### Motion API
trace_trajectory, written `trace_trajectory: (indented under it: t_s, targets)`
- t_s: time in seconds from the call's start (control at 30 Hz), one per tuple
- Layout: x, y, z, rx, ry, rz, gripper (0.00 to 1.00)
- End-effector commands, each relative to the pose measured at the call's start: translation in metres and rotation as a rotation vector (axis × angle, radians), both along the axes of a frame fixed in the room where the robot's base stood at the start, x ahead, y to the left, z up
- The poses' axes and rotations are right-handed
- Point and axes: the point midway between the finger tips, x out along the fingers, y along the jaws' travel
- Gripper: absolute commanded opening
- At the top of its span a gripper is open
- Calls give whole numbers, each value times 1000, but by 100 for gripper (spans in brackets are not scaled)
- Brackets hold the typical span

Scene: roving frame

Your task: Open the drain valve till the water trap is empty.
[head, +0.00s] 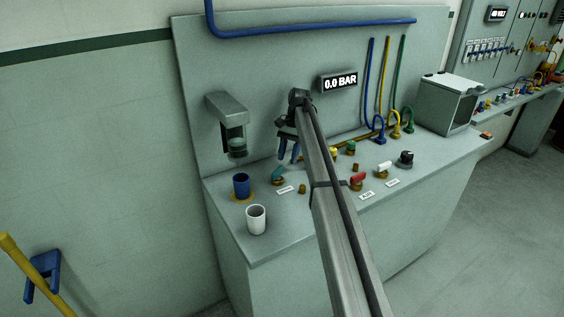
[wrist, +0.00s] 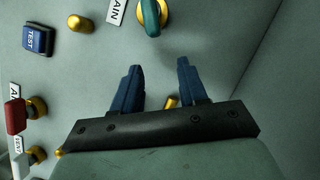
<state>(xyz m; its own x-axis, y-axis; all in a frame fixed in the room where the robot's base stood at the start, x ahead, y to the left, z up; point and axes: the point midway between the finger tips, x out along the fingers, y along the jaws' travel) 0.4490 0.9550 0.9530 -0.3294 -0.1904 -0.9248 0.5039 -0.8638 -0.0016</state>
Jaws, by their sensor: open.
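The drain valve has a teal lever (head: 278,174) on a brass base, on the bench top beside a small label. It also shows in the wrist view at the top edge (wrist: 152,14), partly cut off, by a label ending in "AIN". The water trap (head: 235,143) is a clear bowl under a grey housing on the back panel; its water level is too small to tell. My gripper (head: 289,158) is open and empty, above and behind the valve lever. In the wrist view its blue fingers (wrist: 157,78) are apart, with the lever beyond their tips.
A white cup (head: 256,220) stands near the front left bench edge. Red-handled (head: 358,180) and white-handled (head: 383,168) valves and a black knob (head: 405,159) lie right of my arm. A display (head: 340,83) reads 0.0 BAR. A grey box (head: 447,103) stands at the right.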

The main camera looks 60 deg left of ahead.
Motion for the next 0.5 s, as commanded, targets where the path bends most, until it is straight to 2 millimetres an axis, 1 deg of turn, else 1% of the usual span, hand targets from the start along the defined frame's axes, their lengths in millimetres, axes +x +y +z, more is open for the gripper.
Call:
trace_trajectory:
  t_s: [0.03,0.2,0.33,0.5]
  targets:
    - [12,9,0,0,0,-2,43]
    - [34,22,0,1,0,0,43]
    - [42,26,0,1,0,0,43]
    - [44,26,0,1,-1,0,43]
